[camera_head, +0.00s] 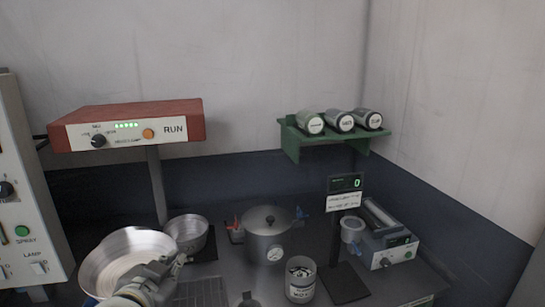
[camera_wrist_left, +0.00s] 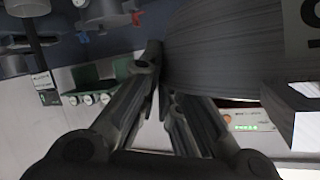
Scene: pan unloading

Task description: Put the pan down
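A wide shiny metal pan (camera_head: 105,262) is at the lower left of the head view, its open top showing and slightly tilted. My left gripper (camera_head: 178,264) is at its right-hand edge. In the left wrist view the pan's ribbed grey wall (camera_wrist_left: 225,60) fills the upper right, and the fingers (camera_wrist_left: 163,85) close in at its edge, apparently gripping it. The exact contact is partly hidden. The pan's underside is hidden, so I cannot tell whether it touches anything. My right gripper is not in view.
A smaller metal pot (camera_head: 188,234) stands right behind the pan. A lidded pot (camera_head: 264,240), a labelled canister (camera_head: 300,280), a display post (camera_head: 335,240) and a grey device (camera_head: 388,243) stand farther right. A red control box (camera_head: 125,127) overhangs the left; a green shelf (camera_head: 335,138) holds jars.

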